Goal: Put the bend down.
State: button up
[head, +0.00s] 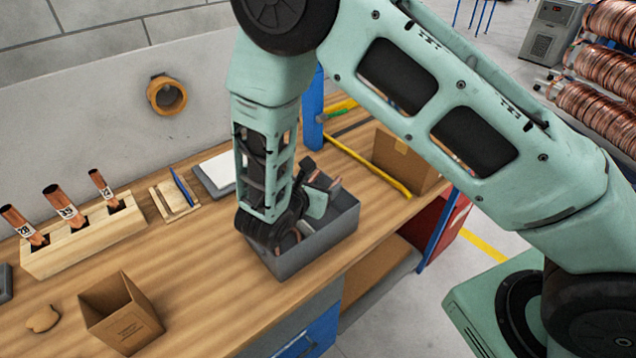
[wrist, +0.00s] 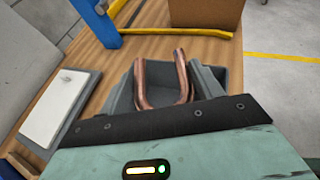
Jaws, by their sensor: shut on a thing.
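The bend, a U-shaped copper tube (wrist: 183,76), shows in the wrist view with its two legs pointing away from me, at the grey bin. My gripper (head: 309,196) is shut on the bend, low at the bin; the fingertips are largely hidden in both views. The grey open bin (head: 322,241) stands near the front edge of the workbench. Bits of copper show at the gripper in the head view, but my arm hides most of the bin's inside. I cannot tell whether the bend touches the bin floor.
A wooden block (head: 82,246) with copper tubes stands left on the bench (head: 205,290). An open cardboard box (head: 120,315) is at the front left. A white-topped tablet (head: 217,172), a blue post (head: 313,115), a yellow bar (head: 368,166) and a carton (head: 402,160) lie behind the bin.

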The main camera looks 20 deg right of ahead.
jog(key=shift+f+b, duration=0.4)
jog(key=shift+f, duration=0.05)
jog(key=shift+f, duration=0.15)
jog(key=o, duration=1)
jog(key=r+b+v, duration=0.1)
jog(key=b+v, duration=0.2)
jog(key=v, duration=0.9)
jog(key=s+d+r+m+g+y, duration=0.2)
jog(key=s+d+m+g, duration=0.15)
jog(key=s, duration=0.25)
jog(key=s+d+r+m+g+y, duration=0.1)
jog(key=s+d+r+m+g, duration=0.1)
jog(key=s+m+g, duration=0.3)
jog(key=s+a+r+m+y, duration=0.3)
jog(key=s+m+y, duration=0.4)
jog(key=m, duration=0.3)
jog(key=shift+s+a+r+y, duration=0.3)
jog(key=shift+s+r+y, duration=0.1)
jog(key=shift+s+r, duration=0.3)
